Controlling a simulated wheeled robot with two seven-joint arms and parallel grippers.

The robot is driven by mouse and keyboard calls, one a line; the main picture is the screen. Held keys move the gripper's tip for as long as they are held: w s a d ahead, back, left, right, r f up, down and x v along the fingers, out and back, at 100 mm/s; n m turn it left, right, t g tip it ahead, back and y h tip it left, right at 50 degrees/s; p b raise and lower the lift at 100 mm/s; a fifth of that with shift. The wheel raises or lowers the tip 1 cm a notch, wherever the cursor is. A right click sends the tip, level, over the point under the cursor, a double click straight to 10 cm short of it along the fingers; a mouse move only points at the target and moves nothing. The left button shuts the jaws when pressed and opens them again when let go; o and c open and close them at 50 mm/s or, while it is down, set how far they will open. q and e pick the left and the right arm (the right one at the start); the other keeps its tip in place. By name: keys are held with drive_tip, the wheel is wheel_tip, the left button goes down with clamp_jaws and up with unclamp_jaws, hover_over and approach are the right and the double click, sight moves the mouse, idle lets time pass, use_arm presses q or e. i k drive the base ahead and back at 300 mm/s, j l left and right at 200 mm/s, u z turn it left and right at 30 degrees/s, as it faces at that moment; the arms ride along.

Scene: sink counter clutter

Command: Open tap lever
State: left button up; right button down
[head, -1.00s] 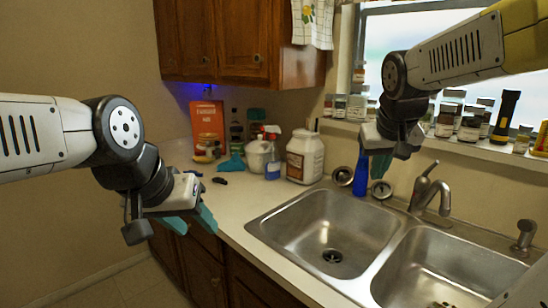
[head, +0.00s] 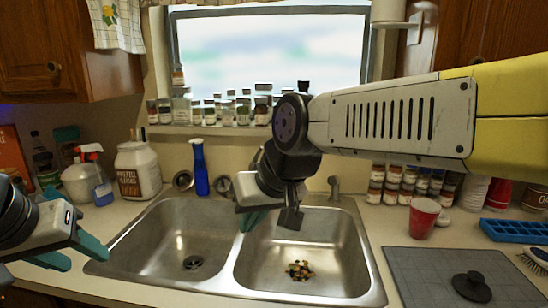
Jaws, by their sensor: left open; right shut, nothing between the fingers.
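The tap and its lever are hidden behind my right gripper and forearm in the head view. The steel double sink (head: 222,240) lies below, and my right gripper (head: 252,218) hangs over its divider. Its teal fingers are shut with nothing between them. Whether it touches the tap cannot be seen. My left gripper (head: 85,256) is open and empty at the lower left, near the counter's front edge and left of the sink.
A blue bottle (head: 200,168), a white jug (head: 138,171) and a spray bottle (head: 101,184) stand behind the sink's left side. A sprayer (head: 333,188) stands at the back rim. A red cup (head: 424,217) and grey mat (head: 455,277) are on the right. Food scraps (head: 299,270) lie in the right basin.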

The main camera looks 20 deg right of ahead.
sight(255, 159)
drive_tip(key=z, duration=0.75)
drive_tip(key=i+j+u, duration=0.1)
drive_tip(key=j+u, duration=0.2)
drive_tip(key=i+j+u, duration=0.1)
drive_tip(key=u, duration=0.25)
drive_tip(key=j, duration=0.1)
